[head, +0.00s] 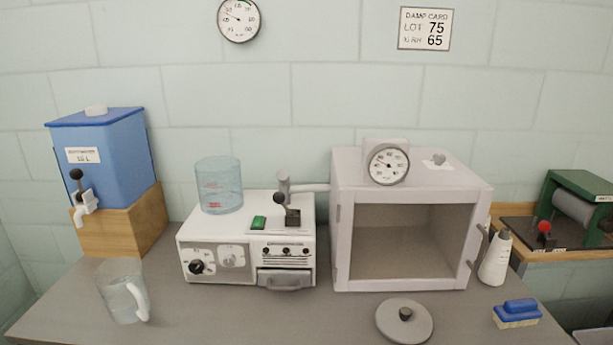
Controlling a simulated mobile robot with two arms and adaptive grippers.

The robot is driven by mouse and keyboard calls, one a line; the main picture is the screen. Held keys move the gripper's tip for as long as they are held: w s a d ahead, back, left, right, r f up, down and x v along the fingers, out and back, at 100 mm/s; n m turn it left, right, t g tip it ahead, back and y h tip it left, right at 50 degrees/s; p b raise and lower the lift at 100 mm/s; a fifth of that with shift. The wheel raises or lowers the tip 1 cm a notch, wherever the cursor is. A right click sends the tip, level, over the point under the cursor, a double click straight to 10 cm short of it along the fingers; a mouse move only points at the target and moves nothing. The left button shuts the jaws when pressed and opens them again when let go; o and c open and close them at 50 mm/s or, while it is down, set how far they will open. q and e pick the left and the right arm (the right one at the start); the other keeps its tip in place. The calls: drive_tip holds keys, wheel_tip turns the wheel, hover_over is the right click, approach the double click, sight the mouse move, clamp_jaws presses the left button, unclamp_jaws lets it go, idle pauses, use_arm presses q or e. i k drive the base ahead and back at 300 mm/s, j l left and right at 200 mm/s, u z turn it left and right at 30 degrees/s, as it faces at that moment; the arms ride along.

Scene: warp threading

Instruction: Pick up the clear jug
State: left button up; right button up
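The clear jug (121,292) stands upright on the grey counter at the lower left in the head view. Its white handle (140,300) is on its right side and points toward the lower right. The jug is see-through, and I cannot tell for sure how much liquid it holds. Neither of my grippers shows in the head view.
A blue water tank (112,160) with a tap sits on a wooden block (125,222) behind the jug. A white machine (202,258) with a clear bluish container (219,187) and a grey cabinet (405,290) stand right. A round lid (388,326) and brush (517,312) lie in front.

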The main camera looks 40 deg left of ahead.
sight(128, 301)
drive_tip(key=u, duration=1.6)
drive_tip(key=j+z, duration=0.25)
drive_tip(key=j, duration=0.2)
drive_tip(key=k+j+z, duration=0.25)
drive_tip(key=j, duration=0.2)
drive_tip(key=j+z, duration=0.25)
drive_tip(key=j, duration=0.15)
drive_tip(key=k+j+z, duration=0.25)
drive_tip(key=j, duration=0.15)
drive_tip(key=i, duration=0.05)
